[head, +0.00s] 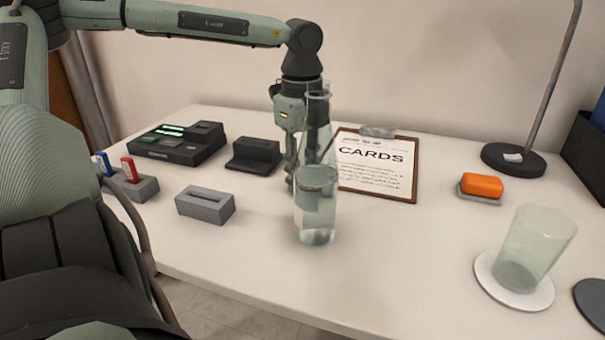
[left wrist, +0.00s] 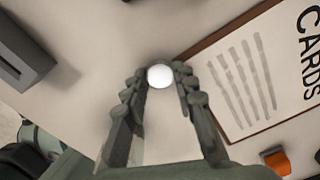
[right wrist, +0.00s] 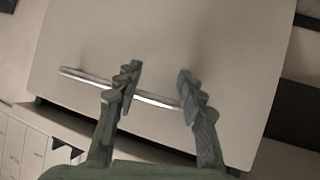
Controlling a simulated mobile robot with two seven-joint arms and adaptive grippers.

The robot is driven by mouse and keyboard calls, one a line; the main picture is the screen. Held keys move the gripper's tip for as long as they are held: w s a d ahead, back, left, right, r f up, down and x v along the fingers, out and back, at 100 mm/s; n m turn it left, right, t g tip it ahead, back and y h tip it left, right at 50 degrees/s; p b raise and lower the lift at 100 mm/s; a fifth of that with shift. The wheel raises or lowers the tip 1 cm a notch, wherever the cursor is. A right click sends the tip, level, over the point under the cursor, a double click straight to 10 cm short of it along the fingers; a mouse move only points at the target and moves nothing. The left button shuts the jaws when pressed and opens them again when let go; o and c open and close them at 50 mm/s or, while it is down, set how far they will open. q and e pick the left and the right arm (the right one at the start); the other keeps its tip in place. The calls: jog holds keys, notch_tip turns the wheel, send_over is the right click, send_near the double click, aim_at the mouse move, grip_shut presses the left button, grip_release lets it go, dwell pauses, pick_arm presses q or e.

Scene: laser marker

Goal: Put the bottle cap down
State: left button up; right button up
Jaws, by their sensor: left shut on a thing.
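The white bottle cap (left wrist: 160,76) is round and sits between the fingertips of my left gripper (left wrist: 158,74). In the head view my left gripper (head: 290,178) points down behind the clear bottle, low over the table, and the cap is hidden there. I cannot tell whether the cap touches the table. The bottle (head: 316,215) stands upright, part filled with clear liquid, its neck uncapped. My right gripper (right wrist: 157,82) is open and empty in the right wrist view, outside the head view.
A clipboard reading CARDS (head: 401,190) lies right of my left gripper. A grey slotted block (head: 205,207) and dark devices (head: 179,152) stand left. An orange block (head: 482,186), a tilted-looking glass (head: 530,248) on a white coaster (head: 510,296) and a lamp base (head: 500,166) are right.

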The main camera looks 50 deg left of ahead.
pick_arm(q)
jog(key=shift+s+d+f, duration=0.1)
jog(key=shift+s+f, duration=0.1)
jog(key=shift+f, duration=0.15)
pick_arm(e)
jog(key=shift+w+a+r+t, duration=0.1)
jog(key=shift+a+t, duration=0.2)
jog(key=shift+a, duration=0.15)
pick_arm(q)
jog(key=o, duration=0.7)
jog(key=shift+w+r, duration=0.1)
